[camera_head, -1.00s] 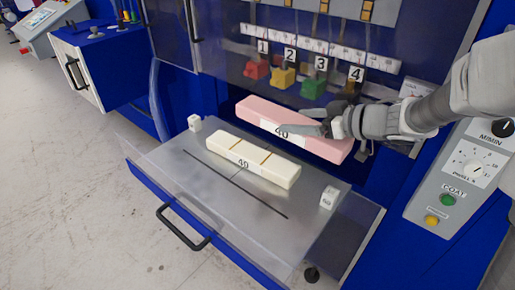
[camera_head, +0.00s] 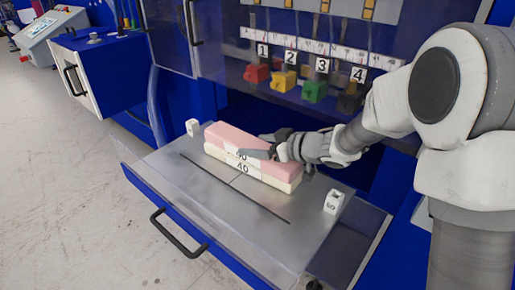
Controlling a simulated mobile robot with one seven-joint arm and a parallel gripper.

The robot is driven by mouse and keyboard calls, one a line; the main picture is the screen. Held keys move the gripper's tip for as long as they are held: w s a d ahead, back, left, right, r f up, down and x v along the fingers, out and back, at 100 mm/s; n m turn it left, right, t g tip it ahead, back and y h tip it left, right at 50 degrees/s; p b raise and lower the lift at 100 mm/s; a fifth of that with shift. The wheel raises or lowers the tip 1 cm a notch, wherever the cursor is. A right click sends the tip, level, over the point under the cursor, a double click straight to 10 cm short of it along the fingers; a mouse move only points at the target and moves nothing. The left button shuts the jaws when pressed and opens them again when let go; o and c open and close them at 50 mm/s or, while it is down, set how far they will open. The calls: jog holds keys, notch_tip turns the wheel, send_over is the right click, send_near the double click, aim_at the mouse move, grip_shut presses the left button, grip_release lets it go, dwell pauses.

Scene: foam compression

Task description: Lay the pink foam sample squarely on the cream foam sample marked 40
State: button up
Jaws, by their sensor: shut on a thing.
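The pink foam sample (camera_head: 232,135) is a long block directly over the cream foam sample (camera_head: 279,182), with its long side running the same way. Their ends look closely lined up. No clear gap shows between them, but I cannot tell whether the pink block's full weight rests on the cream one. The cream block's front face, marked 40, shows below the pink one. My gripper (camera_head: 262,146) is shut on the pink sample near its middle and hides part of its top and its label.
The blocks are on a grey metal tray (camera_head: 200,190) with a dark slot along it. Small white blocks stand at its left (camera_head: 193,127) and right (camera_head: 334,202). Coloured numbered blocks (camera_head: 283,78) hang behind. The tray's front is clear.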

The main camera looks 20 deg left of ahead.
jog(key=shift+f, duration=0.15)
jog(key=o, duration=1.1)
jog(key=shift+c, duration=0.2)
jog(key=shift+r, duration=0.25)
jog(key=p+v, duration=0.2)
jog(key=v, duration=1)
jog(key=shift+s+f, duration=0.1)
